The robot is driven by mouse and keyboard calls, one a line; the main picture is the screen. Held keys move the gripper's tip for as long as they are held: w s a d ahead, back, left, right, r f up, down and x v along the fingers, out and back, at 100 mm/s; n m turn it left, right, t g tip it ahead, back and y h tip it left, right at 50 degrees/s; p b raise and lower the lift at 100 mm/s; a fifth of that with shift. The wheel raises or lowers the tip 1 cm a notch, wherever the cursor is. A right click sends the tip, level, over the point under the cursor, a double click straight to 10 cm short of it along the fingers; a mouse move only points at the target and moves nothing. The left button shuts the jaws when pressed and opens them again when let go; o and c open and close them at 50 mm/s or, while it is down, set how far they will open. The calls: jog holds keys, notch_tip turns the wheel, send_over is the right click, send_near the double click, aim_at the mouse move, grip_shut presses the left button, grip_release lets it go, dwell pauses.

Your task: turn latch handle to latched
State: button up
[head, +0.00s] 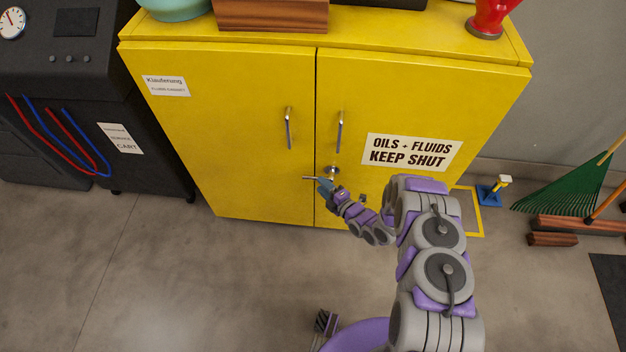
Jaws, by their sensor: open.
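A yellow two-door cabinet (240,135) stands ahead with both doors closed against each other. A small metal latch handle (331,169) sits on the right door near the centre seam, below the two vertical door pulls. Its lever seems to reach left across the seam, but it is small and partly hidden by my gripper, so its exact angle is hard to tell. My gripper (318,181) is open at the latch, just below it and over the seam. I cannot tell whether it touches the lever.
A dark service cart (90,90) with red and blue hoses stands left of the cabinet. A green rake (570,185), brown blocks (575,224) and a small blue-based object (489,193) lie to the right.

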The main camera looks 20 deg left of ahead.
aim_at(313, 179)
jog(key=b+x, duration=0.1)
jog(key=x, duration=0.5)
jog(key=shift+a, duration=0.1)
grip_shut()
dwell(0.5)
